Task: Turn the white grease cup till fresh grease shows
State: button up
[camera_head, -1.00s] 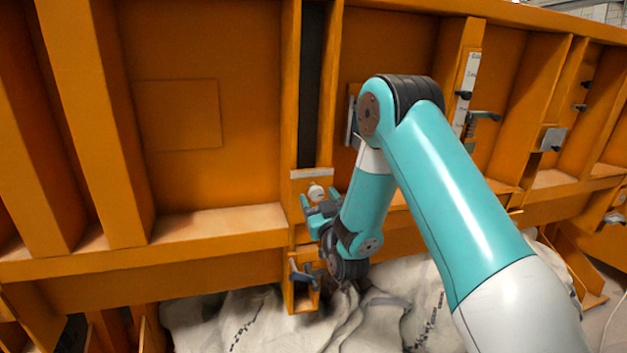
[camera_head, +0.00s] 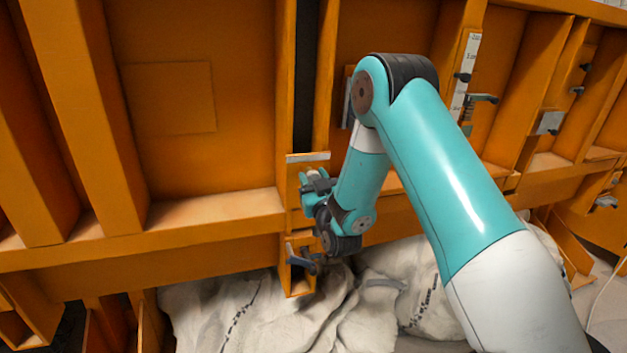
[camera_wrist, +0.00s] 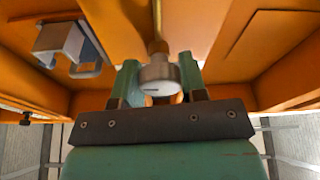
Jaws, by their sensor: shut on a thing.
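The white grease cup (camera_wrist: 158,76) shows in the wrist view between my two fingers, with a dark mark on its rounded side and a brass-coloured stem behind it. My gripper (camera_wrist: 160,88) is shut on the cup. In the head view my gripper (camera_head: 312,186) is at the orange post below the dark vertical slot, and the cup is mostly hidden there by the jaws. I cannot see any grease in either view.
A blue-grey clamp handle (camera_head: 303,258) sits on the orange post just below my gripper. Pale sacks (camera_head: 235,315) lie under the orange frame (camera_head: 215,235). A white scale strip (camera_head: 466,75) and a small lever (camera_head: 482,99) stand to the right.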

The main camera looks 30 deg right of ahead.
jog(key=shift+m, duration=0.3)
jog(key=shift+m+h+b, duration=0.4)
jog(key=shift+m, duration=0.7)
jog(key=m+h, duration=0.1)
jog(key=m, duration=0.2)
jog(key=shift+r+g+p, duration=0.1)
jog(key=shift+g+p, duration=0.2)
jog(key=shift+p, duration=0.05)
jog(key=m+h+p, duration=0.1)
jog(key=m, duration=0.2)
jog(key=m+g+h+p, duration=0.1)
jog(key=m, duration=0.3)
jog(key=shift+p, duration=0.35)
jog(key=shift+m, duration=0.5)
jog(key=o, duration=0.9)
jog(key=shift+o, duration=0.2)
